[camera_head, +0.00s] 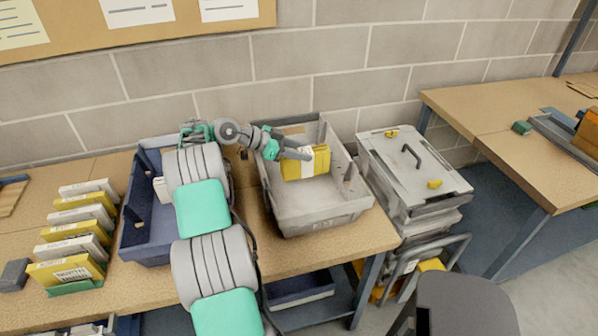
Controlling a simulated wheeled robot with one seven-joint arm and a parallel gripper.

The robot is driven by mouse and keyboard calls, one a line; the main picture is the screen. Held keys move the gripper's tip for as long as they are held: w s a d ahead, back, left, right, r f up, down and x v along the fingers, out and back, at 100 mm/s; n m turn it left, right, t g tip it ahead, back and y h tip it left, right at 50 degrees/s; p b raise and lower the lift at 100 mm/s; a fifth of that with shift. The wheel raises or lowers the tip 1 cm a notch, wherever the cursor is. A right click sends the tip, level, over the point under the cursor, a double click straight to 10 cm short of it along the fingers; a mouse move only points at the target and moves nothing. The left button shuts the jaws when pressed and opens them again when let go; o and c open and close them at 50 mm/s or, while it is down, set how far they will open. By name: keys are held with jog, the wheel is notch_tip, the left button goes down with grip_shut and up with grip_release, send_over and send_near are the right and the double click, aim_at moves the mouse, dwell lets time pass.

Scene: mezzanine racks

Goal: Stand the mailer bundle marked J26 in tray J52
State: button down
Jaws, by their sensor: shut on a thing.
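A yellow mailer bundle with a white band (292,168) is upright over the inside of a grey tray (322,219). My gripper (308,157) is shut on the bundle, reaching in from the left. Whether the bundle touches the tray floor, I cannot tell. A blue tray (146,247) stands left of the grey one, partly hidden by my arm, with a white item (161,190) inside. The markings on the bundle and trays are too small to read, so I cannot tell which are J26 and J52.
A row of yellow and white bundles (70,270) stands at the bench's left. A grey lidded box (410,175) with yellow latches stands right of the grey tray. A block wall (340,50) is close behind. Another bench (480,110) is at the right.

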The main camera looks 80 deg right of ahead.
aim_at(301, 166)
jog(key=shift+f, duration=3)
jog(key=c, duration=0.8)
grip_release()
jog(key=shift+c, duration=0.2)
jog(key=shift+r+p, duration=0.15)
jog(key=shift+p, duration=0.2)
